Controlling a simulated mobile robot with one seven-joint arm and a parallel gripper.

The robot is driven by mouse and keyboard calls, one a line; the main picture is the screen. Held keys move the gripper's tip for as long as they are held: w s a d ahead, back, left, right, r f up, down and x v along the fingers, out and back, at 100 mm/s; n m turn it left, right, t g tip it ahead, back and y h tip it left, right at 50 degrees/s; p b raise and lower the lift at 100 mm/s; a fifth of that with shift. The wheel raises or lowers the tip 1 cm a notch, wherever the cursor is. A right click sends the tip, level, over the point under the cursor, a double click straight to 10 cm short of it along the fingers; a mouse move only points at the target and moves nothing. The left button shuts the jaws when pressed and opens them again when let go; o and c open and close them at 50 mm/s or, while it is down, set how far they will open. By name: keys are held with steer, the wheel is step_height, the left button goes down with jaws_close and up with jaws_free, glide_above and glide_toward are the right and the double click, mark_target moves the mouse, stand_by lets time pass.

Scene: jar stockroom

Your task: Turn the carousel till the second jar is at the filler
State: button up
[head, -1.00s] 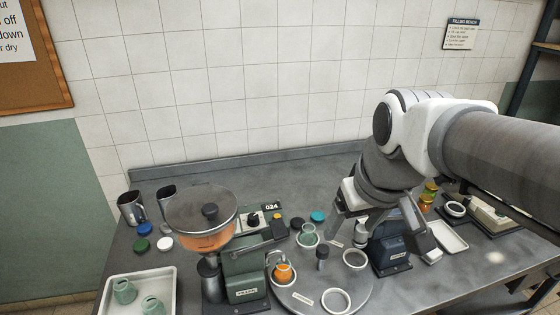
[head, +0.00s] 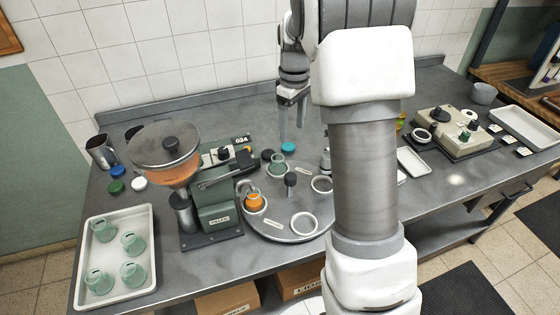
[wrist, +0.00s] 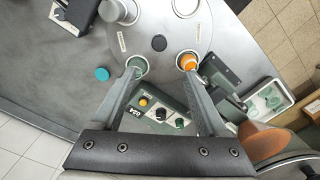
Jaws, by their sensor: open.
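The grey round carousel (head: 270,228) lies on the bench with a dark centre knob (head: 290,180). A jar with orange filling (head: 255,203) sits in a ring beside the green filler (head: 215,212). An empty green jar (head: 278,167) sits in the ring behind it; it also shows in the wrist view (wrist: 138,66). Two rings, front (head: 304,223) and right (head: 321,184), look empty. My gripper (head: 291,132) is open and empty above the back of the carousel. In the wrist view (wrist: 162,76), its left fingertip overlaps the green jar and its right fingertip is near the orange jar.
A white tray (head: 146,278) with several green jars is at left. My arm hides part of the bench.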

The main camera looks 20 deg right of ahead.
mark_target(290, 176)
step_height(290, 176, down, 18)
steer(key=shift+w+r+p, duration=0.1)
steer(key=shift+p, duration=0.8)
jaws_close()
stand_by(1.0)
